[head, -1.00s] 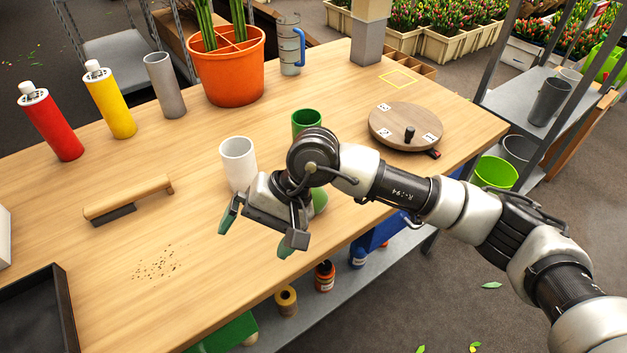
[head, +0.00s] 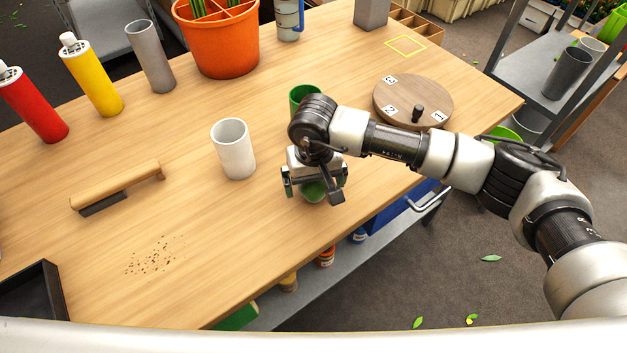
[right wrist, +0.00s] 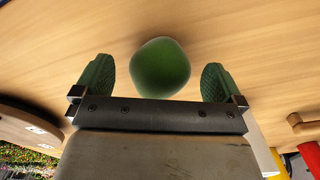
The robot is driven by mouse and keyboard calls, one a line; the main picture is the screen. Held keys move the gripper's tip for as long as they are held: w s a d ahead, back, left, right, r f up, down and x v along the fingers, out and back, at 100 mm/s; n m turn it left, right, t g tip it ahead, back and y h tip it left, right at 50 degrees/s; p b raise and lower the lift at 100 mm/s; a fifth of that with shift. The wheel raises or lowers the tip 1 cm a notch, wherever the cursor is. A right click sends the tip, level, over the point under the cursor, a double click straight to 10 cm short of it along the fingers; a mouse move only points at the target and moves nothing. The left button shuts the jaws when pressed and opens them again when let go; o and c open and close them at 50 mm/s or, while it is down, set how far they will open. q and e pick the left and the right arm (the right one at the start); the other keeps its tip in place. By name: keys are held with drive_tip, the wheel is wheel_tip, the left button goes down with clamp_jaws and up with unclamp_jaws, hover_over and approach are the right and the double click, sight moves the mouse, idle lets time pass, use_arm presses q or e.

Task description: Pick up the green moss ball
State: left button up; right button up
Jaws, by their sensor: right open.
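The green moss ball (right wrist: 161,67) lies on the wooden table and shows between the two open green fingertips of my right gripper (right wrist: 157,78) in the right wrist view, with a gap on each side. In the head view the ball (head: 314,191) is partly hidden under my right gripper (head: 316,186), whose fingers stand on either side of it. I cannot tell how far above the table the fingertips are. My left gripper is not in view.
A white cup (head: 233,150) stands left of the gripper. A green cup (head: 303,95) stands behind it, partly hidden by my arm. A round wooden turntable (head: 400,99) is at the right. A wooden-handled brush (head: 118,187) lies left. The table's front edge is close.

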drive_tip(key=shift+w+f, duration=0.1)
drive_tip(key=shift+f, duration=1.2)
drive_tip(key=c, duration=1)
drive_tip(key=shift+r, duration=0.1)
